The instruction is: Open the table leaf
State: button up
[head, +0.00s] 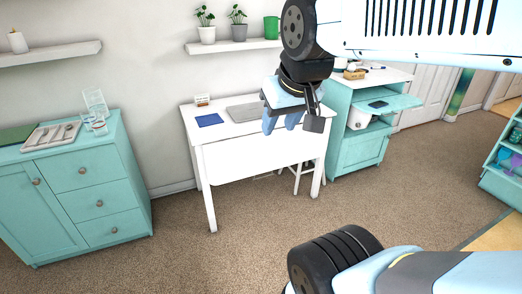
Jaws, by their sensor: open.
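A white table (236,130) stands against the wall in the middle of the head view. A broad white panel, apparently its leaf (250,164), hangs down along the front side between the legs. My gripper and arm hide part of the table's right end.
A blue booklet (209,120), a grey flat item (248,112) and a small card (202,100) lie on the table. A white stool (302,172) is partly behind the leaf. Teal cabinets stand at left (100,190) and right (362,152). Carpet (180,260) in front is clear.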

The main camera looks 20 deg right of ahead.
aim_at(226, 161)
jog(key=z, duration=1.3)
jog(key=k, duration=0.8)
jog(key=u, duration=0.65)
jog(key=i, duration=1)
jog(key=u, duration=0.05)
